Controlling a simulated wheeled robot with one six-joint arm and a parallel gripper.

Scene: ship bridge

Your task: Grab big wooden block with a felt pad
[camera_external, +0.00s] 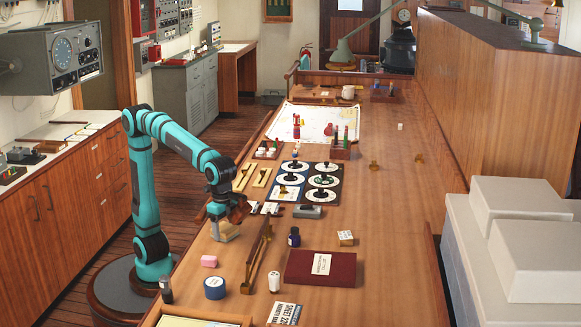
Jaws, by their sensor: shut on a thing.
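A tan wooden block (225,232) is at the left side of the long wooden table. A darker grey part shows along it, but I cannot tell for sure that this is the felt pad. My gripper (229,219) points down from the teal arm and is shut on the block's upper part. The fingers partly hide the block. I cannot tell whether the block touches the table or is just above it.
A wooden rail (257,258) stands just right of the block. Black dials (289,179) stand behind.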

